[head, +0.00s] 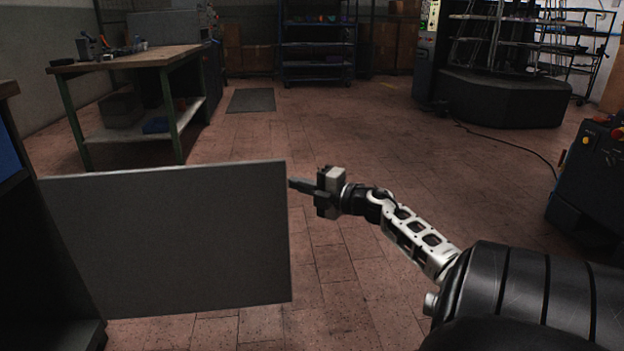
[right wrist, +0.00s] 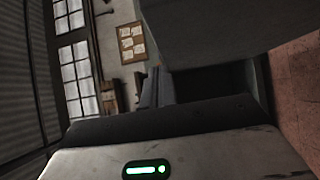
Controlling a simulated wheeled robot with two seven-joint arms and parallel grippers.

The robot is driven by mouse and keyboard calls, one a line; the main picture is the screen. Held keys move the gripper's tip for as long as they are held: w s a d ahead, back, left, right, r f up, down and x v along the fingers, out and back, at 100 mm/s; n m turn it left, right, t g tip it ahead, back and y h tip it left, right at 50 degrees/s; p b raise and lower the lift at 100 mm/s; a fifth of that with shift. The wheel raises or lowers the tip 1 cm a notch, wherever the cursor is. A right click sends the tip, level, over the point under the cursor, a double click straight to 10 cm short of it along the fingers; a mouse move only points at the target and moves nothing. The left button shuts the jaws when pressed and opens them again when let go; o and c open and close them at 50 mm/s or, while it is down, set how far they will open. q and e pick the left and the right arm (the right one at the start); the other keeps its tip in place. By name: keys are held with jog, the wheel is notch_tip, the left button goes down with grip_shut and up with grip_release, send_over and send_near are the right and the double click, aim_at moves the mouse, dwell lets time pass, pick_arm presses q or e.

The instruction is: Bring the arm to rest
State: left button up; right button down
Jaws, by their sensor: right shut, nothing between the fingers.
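My right arm (head: 420,240) reaches in from the lower right of the head view, stretched forward over the floor. Its gripper (head: 292,183) points left, with its fingers shut and empty. The fingertips show at the right edge of a flat grey panel (head: 180,240); I cannot tell whether they touch it. In the right wrist view the shut fingers (right wrist: 155,86) show near the middle, and a grey surface (right wrist: 215,30) fills the upper right. My left gripper is not in view.
A dark cabinet-like body (head: 40,270) stands at the left beside the panel. A workbench (head: 140,58) with tools is behind it. A dark machine with buttons (head: 592,175) stands at the right edge. A cable (head: 510,146) lies on the floor. The middle tiled floor (head: 340,120) is clear.

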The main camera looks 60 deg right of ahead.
jog(key=shift+s+d, duration=0.3)
jog(key=shift+s, duration=0.25)
jog(key=shift+s+d, duration=0.3)
jog(key=shift+s, duration=0.2)
jog(key=shift+r, duration=0.1)
